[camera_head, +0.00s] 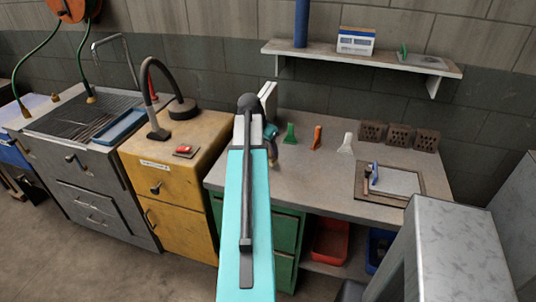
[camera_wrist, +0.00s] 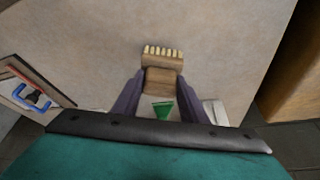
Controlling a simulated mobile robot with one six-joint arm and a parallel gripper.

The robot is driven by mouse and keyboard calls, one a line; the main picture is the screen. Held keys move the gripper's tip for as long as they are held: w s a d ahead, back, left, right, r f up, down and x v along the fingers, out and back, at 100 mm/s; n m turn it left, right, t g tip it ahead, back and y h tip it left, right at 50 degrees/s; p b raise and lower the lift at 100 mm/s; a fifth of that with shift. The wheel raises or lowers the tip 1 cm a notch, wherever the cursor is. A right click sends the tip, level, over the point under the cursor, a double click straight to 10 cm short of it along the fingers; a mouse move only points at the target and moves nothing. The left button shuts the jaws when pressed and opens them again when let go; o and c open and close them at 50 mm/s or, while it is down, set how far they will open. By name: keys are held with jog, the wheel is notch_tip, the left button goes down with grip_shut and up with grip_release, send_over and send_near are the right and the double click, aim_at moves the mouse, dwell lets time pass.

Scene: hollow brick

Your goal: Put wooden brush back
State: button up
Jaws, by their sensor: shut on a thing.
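In the wrist view, a wooden brush (camera_wrist: 162,58) with a row of pale bristles sits between the two purple fingers of my gripper (camera_wrist: 162,82). The fingers are shut on its wooden body, with the bristles pointing away from my wrist. The grey worktop (camera_wrist: 230,45) lies below the brush; I cannot tell whether they touch. In the head view, my teal arm hides the brush and most of the gripper, at the left side of the worktop (camera_head: 310,170).
A green tool (camera_head: 291,134), an orange tool (camera_head: 316,137) and a white tool (camera_head: 346,144) stand along the worktop. Hollow bricks (camera_head: 400,137) sit at the back right. A board with a blue-handled tool (camera_head: 375,173) lies at the right. A shelf (camera_head: 400,64) hangs above.

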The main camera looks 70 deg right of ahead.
jog(key=shift+f+p, duration=0.5)
jog(key=shift+f, duration=0.95)
jog(key=shift+f, duration=0.15)
jog(key=o, duration=1)
jog(key=shift+r, duration=0.25)
jog(key=shift+b+v, duration=1.25)
jog(key=shift+v, duration=4.65)
